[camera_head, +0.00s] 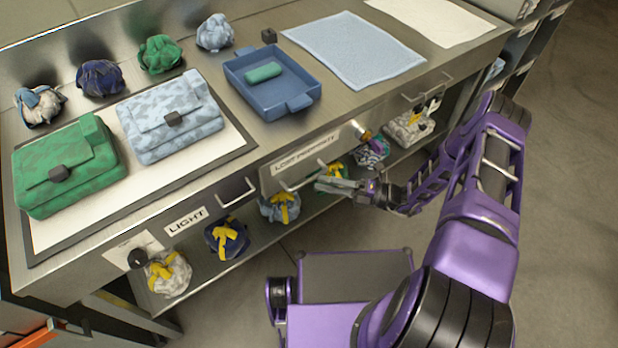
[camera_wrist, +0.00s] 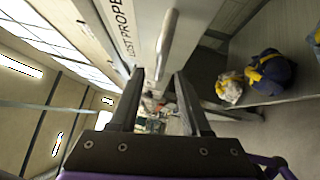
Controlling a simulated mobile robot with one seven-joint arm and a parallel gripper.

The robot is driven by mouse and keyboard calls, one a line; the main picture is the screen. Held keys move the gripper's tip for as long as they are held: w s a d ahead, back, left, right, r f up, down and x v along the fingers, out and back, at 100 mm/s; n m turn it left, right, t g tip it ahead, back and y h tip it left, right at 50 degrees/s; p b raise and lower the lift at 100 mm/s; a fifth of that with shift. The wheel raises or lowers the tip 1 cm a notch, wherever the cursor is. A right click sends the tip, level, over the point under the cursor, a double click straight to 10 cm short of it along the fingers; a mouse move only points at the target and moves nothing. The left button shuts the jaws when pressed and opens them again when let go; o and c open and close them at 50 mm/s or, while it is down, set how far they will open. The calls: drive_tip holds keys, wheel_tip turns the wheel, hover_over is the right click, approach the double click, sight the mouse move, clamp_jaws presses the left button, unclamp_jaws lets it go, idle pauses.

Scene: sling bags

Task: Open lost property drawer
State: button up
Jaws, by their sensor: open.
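My gripper (camera_head: 320,184) is at the right end of this handle, reaching in from the right. In the wrist view the handle (camera_wrist: 168,45) lies ahead, its near end between the two open fingertips (camera_wrist: 160,78). I cannot tell whether the fingers touch it.
A drawer labelled LIGHT (camera_head: 187,221) is to the left, with its own handle (camera_head: 238,191). Several bundled bags lie on the shelf below (camera_head: 205,285). On top are a blue tray (camera_head: 290,100), a green bag (camera_head: 65,165) and a pale blue bag (camera_head: 170,115).

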sight(309, 179)
drive_tip(key=x, duration=0.4)
drive_tip(key=shift+w+a, duration=0.1)
drive_tip(key=shift+a, duration=0.3)
clamp_jaws()
idle(1.1)
